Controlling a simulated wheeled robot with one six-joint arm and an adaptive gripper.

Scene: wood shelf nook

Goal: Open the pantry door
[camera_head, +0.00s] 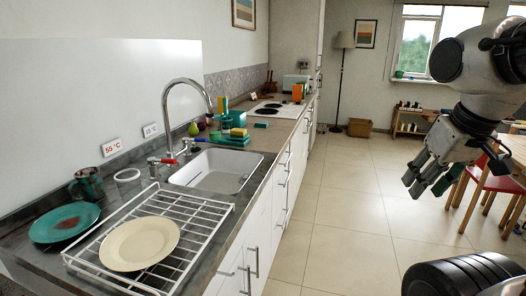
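No door in view can be clearly identified as the pantry door. A tall cabinet (294,35) stands at the far end of the counter. Its front shows only as a narrow strip facing the aisle, seen almost edge-on, so I cannot tell whether a door there is open. My gripper (428,182) hangs at the right of the view, pointing down and to the left above the tiled floor. Its dark, greenish-tipped fingers are spread with nothing between them. It is well apart from the cabinet and the counter.
The counter along the left carries a dish rack (196,222) with a plate, a sink (215,171) and a hob (277,110). White drawers (256,235) with bar handles face the aisle. The tiled floor (340,215) is clear. A red chair (488,190) and table stand at right.

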